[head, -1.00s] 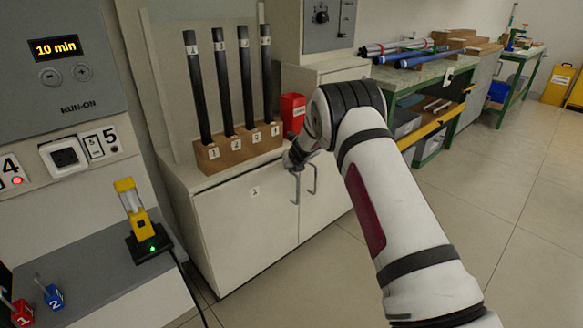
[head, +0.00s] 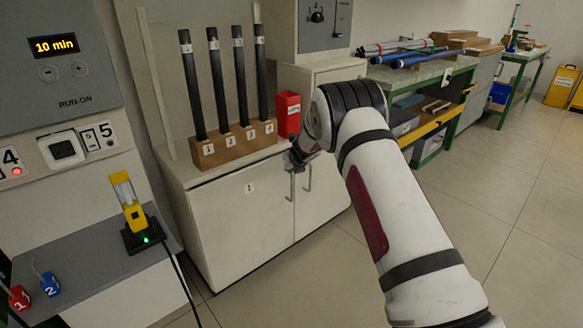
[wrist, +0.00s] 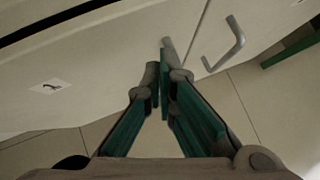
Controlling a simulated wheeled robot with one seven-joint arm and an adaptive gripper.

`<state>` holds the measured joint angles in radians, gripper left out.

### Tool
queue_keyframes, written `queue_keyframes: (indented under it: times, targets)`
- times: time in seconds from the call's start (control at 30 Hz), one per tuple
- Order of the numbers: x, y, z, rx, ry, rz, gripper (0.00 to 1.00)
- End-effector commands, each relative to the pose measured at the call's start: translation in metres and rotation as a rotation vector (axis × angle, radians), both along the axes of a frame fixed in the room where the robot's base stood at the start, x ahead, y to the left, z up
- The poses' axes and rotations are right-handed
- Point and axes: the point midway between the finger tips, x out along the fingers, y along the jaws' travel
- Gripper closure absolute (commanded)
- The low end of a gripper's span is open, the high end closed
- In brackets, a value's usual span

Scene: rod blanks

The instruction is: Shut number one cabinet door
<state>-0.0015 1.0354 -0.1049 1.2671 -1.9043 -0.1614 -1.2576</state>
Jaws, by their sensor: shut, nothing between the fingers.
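The number one cabinet door (head: 235,222) is the left white door, with a small "1" label (head: 249,188). It looks flush, or nearly so, with the right door (head: 322,192); a small gap cannot be ruled out. In the wrist view the door (wrist: 70,100) fills the left side. My gripper (head: 291,166) is at the door's upper right, by its grey handle (head: 291,188). In the wrist view my gripper (wrist: 161,78) has its green-padded fingers together and empty, their tips overlapping part of the handle (wrist: 168,46). Whether they touch it cannot be told.
A wooden rack (head: 232,147) with several dark numbered rods stands on the cabinet top, beside a red box (head: 288,113). The right door's handle (head: 308,179) is close to my gripper. A yellow device (head: 133,212) stands on the left counter. The floor (head: 330,270) before the cabinet is clear.

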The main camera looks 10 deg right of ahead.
Motion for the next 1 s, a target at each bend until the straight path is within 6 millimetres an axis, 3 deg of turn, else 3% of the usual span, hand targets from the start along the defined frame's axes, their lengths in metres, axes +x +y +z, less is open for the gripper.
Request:
queue_keyframes:
  times: [0.83,0.93,1.0]
  targets:
    - [-0.063,-0.033,0.073,0.002,-0.003,-0.012,1.00]
    - [-0.067,-0.038,0.094,0.028,-0.024,-0.080,1.00]
    - [-0.073,-0.045,0.120,0.069,-0.052,-0.181,1.00]
